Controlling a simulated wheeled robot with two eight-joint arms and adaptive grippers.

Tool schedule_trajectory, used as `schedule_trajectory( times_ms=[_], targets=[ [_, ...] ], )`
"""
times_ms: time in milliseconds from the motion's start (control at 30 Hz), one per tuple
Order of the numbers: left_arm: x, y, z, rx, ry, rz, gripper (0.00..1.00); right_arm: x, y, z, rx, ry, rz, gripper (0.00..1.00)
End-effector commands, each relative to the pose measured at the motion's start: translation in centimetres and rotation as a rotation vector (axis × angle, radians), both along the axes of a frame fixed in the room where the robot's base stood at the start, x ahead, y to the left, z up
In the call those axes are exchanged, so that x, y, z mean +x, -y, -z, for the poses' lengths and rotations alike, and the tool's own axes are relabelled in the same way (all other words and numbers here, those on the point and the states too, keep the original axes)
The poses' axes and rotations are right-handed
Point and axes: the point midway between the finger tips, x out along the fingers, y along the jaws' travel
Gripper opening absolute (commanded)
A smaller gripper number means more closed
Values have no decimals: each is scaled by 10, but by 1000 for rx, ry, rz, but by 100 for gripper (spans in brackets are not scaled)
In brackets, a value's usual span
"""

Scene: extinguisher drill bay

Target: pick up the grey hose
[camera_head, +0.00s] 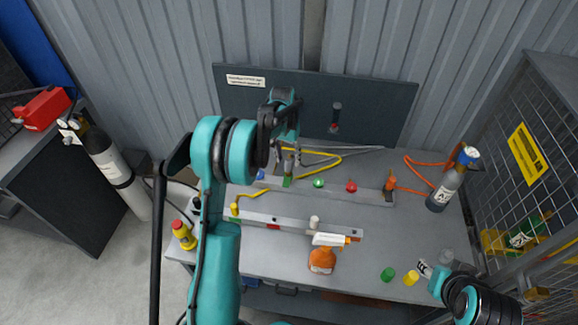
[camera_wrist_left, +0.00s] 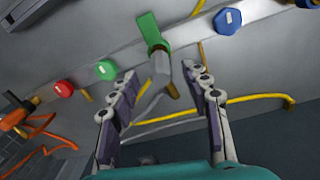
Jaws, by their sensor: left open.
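The grey hose (camera_head: 322,152) lies at the back of the bench, beside a yellow hose. In the left wrist view, its grey end piece (camera_wrist_left: 160,68) sits at the rail by a green tag (camera_wrist_left: 150,30), and its grey line runs back between my fingers. My left gripper (camera_head: 287,152) is over this end, pointing down. In the left wrist view, my left gripper (camera_wrist_left: 155,92) is open, with one finger on either side of the hose end and nothing clamped. My right arm is at the lower right of the head view; its finger state is unclear.
A yellow hose (camera_head: 330,163) runs close to the grey one, and an orange hose (camera_head: 420,172) lies to the right. A rail with coloured knobs (camera_head: 340,193), an orange spray bottle (camera_head: 322,260) and a dark bottle (camera_head: 445,188) stand on the bench. A mesh cage borders the right.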

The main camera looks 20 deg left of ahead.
Motion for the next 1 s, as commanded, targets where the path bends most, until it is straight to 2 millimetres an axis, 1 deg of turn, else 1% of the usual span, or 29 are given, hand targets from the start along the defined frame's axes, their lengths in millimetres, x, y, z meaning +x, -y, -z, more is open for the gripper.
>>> schedule_trajectory(
  times_ms=[33, 100, 200, 433, 467, 500, 567, 600, 633, 1000],
  targets=[
    [2, 0, 11, 0, 0, 0, 47, 0, 0, 5, 0, 0, 0, 40],
    [3, 1, 22, 0, 0, 0, 47, 0, 0, 8, 0, 0, 0, 40],
    [3, 1, 33, 0, 1, 0, 47, 0, 0, 10, 0, 0, 0, 40],
    [2, 2, 34, 0, 1, 0, 47, 0, 0, 9, 0, 0, 0, 40],
    [2, 2, 34, 0, 1, 0, 40, 0, 0, 9, 0, 0, 0, 40],
    [2, 2, 34, 0, 1, 0, 29, 0, 0, 9, 0, 0, 0, 40],
    [2, 2, 34, 0, 1, 0, 13, 0, 0, 9, 0, 0, 0, 40],
    [3, 2, 34, 0, 1, 0, 3, 0, 0, 9, 0, 0, 0, 40],
    [3, 2, 34, 0, 1, 0, 0, 0, 0, 9, 0, 0, 0, 40],
    [3, 2, 32, 0, 1, 0, 0, 0, 0, 8, 0, 0, 0, 40]
  ],
)
